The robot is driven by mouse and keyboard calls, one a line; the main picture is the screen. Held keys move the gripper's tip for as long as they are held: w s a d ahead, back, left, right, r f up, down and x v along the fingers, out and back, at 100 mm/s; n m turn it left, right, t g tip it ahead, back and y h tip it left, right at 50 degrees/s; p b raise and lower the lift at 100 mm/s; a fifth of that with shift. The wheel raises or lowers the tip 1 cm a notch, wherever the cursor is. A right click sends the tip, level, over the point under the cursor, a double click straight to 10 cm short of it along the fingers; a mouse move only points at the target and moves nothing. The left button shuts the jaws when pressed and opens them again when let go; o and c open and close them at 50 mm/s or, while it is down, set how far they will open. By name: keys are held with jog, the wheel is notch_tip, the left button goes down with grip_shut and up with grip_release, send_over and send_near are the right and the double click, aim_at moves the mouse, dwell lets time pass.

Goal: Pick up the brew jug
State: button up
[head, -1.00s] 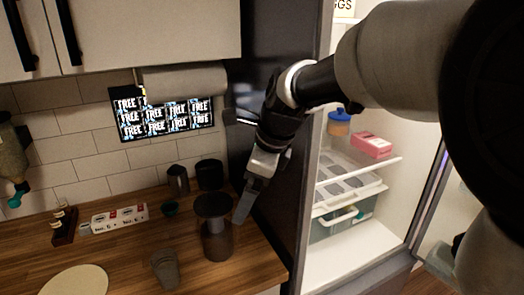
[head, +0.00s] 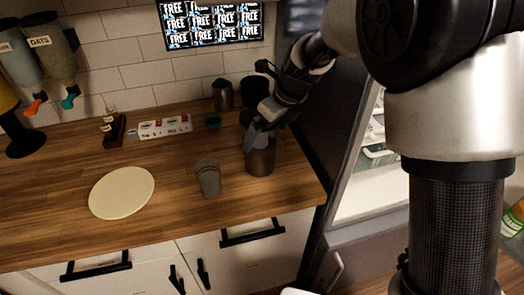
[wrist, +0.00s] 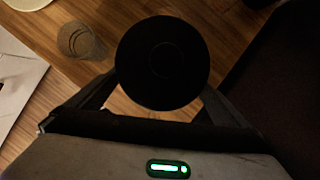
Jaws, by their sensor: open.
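The brew jug (head: 261,160) is a dark brownish vessel with a black round top, standing upright on the wooden counter near its right end. My gripper (head: 257,134) is at the jug's upper part and hides some of it in the head view. In the wrist view the jug's black round top (wrist: 162,62) lies between the two spread fingers. My gripper is open, one finger on each side of the top. I cannot tell whether either finger touches it.
A grey cup (head: 208,178) stands left of the jug. A round pale board (head: 122,192) lies left. The fridge is close on the right.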

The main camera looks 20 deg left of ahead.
jog(key=shift+x, duration=2.7)
jog(key=shift+s+a, duration=0.1)
jog(key=c, duration=1.7)
jog(key=shift+r, duration=0.15)
